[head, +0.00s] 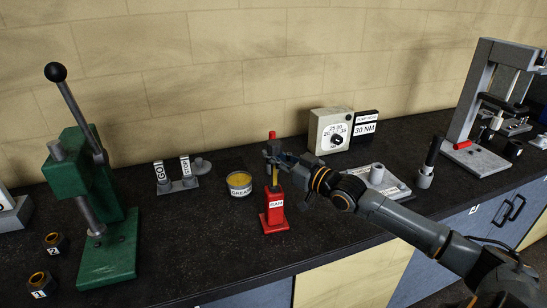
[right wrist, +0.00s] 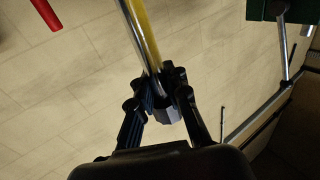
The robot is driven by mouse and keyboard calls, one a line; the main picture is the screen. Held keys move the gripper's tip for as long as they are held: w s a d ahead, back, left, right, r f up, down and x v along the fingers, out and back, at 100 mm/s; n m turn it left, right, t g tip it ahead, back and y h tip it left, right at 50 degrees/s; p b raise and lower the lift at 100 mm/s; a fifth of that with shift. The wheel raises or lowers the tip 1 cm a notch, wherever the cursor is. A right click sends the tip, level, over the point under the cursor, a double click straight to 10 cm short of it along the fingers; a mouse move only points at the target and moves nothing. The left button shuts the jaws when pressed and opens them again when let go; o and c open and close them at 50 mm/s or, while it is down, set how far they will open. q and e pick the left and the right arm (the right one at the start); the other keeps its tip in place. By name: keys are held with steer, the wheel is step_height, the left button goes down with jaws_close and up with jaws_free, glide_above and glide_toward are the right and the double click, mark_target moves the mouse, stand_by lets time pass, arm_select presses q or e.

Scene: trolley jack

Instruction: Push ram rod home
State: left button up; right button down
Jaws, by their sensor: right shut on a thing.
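A red stand labelled RAM (head: 276,207) stands upright on the dark bench. A yellow-marked rod (head: 275,177) shows just above it, below my gripper; whether it is seated inside the stand cannot be told. A red tip (head: 271,135) shows above the gripper. My right gripper (head: 273,154) is shut around the rod above the stand. In the right wrist view its fingers (right wrist: 160,100) close on a shiny grey rod with a yellow stripe (right wrist: 141,35); a dark grey faceted end sits between them. My left gripper is not in view.
A green press (head: 110,245) with a long lever stands at left. A GREASE tin (head: 239,184) and a GO/STOP stand (head: 176,183) are left of the red stand. A 30 NM dial box (head: 329,131) is behind. A grey press frame (head: 480,100) stands at right.

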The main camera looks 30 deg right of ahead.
mark_target(274, 181)
step_height(274, 181, down, 9)
steer(key=b, duration=0.3)
steer(key=shift+w+r, duration=0.1)
steer(key=shift+w+f+b, duration=0.1)
steer(key=shift+f+b, duration=0.25)
steer(key=shift+s+r, duration=0.2)
steer(key=c, duration=1.3)
jaws_free()
steer(key=shift+w+d, duration=0.1)
steer(key=shift+d, duration=0.05)
steer(key=shift+r, duration=0.25)
steer(key=shift+v, duration=6)
steer(key=shift+r, duration=0.1)
